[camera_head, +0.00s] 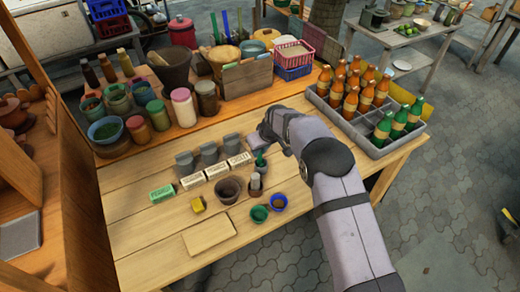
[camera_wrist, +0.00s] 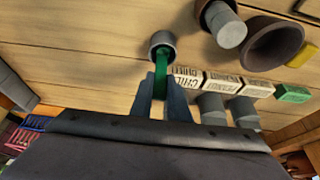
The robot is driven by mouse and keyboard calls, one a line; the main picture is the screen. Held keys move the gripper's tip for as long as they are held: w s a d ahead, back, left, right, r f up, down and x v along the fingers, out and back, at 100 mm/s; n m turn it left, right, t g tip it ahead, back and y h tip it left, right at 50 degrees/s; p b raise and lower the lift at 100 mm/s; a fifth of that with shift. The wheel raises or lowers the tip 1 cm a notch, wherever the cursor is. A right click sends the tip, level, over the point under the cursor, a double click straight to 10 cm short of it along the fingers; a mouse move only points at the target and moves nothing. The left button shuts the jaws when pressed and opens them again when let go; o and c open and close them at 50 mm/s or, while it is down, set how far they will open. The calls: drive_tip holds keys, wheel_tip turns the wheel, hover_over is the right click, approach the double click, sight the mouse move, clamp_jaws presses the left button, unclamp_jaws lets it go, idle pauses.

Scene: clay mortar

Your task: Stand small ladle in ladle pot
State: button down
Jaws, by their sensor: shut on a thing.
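My gripper (camera_wrist: 160,76) is shut on the green small ladle (camera_wrist: 162,68). In the wrist view the ladle runs from between my fingers to the mouth of a small grey round pot (camera_wrist: 153,40), seemingly the ladle pot. Its far end shows green within the pot's rim; how deep it sits I cannot tell. In the head view the green ladle (camera_head: 260,157) shows upright just above the small pot (camera_head: 261,169), in front of my gripper (camera_head: 262,150). My wrist partly hides the spot.
A grey holder with a pale cylinder (camera_head: 255,182) and a brown mortar (camera_head: 228,190) stand close by. A teal cup (camera_head: 259,214) stands nearer. A bottle crate (camera_head: 375,150) is at right.

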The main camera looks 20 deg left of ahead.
drive_tip(key=shift+f, duration=0.2)
drive_tip(key=c, duration=1.6)
unclamp_jaws()
drive_tip(key=shift+b+v, duration=1.35)
drive_tip(key=shift+v, duration=2.3)
drive_tip(key=shift+d, duration=0.1)
